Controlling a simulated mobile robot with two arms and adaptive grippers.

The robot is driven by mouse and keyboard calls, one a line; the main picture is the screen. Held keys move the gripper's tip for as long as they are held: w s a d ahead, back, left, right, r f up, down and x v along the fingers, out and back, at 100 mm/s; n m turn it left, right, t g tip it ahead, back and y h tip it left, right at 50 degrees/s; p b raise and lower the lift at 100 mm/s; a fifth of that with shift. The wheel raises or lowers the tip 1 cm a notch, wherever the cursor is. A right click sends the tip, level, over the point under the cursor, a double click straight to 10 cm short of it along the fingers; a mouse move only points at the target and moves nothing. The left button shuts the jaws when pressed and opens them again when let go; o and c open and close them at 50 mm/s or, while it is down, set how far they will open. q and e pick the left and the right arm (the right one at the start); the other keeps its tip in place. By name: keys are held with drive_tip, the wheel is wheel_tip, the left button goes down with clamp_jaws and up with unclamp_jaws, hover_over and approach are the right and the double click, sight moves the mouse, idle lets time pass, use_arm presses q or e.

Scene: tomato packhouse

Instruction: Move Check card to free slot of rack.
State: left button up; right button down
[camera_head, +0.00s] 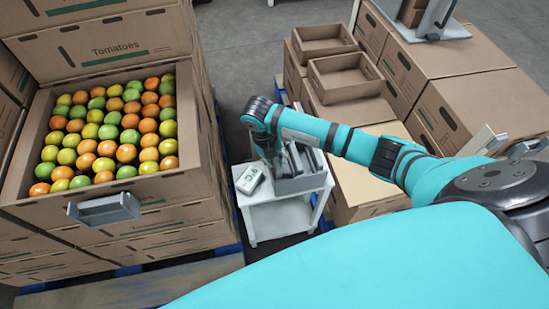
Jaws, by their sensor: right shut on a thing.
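My right gripper (277,157) is above the small white table, close against the grey rack (298,185). It is shut on a thin thing, likely the Check card, which is mostly hidden by the gripper and wrist. I cannot read any writing on it. The rack stands on the right part of the table top, with dark upright pieces showing in it. Its slots are partly covered by my arm, so I cannot tell which are free. My left gripper is not in view.
Stacked cartons (470,110) and open empty boxes (345,77) stand at the right.

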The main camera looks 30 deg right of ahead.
drive_tip(key=shift+f, duration=0.1)
drive_tip(key=shift+f+b, duration=0.5)
drive_tip(key=shift+f, duration=0.1)
drive_tip(key=c, duration=1.2)
unclamp_jaws()
wheel_tip(320, 180, up, 8)
drive_tip(key=p, duration=0.6)
drive_tip(key=shift+p, duration=0.35)
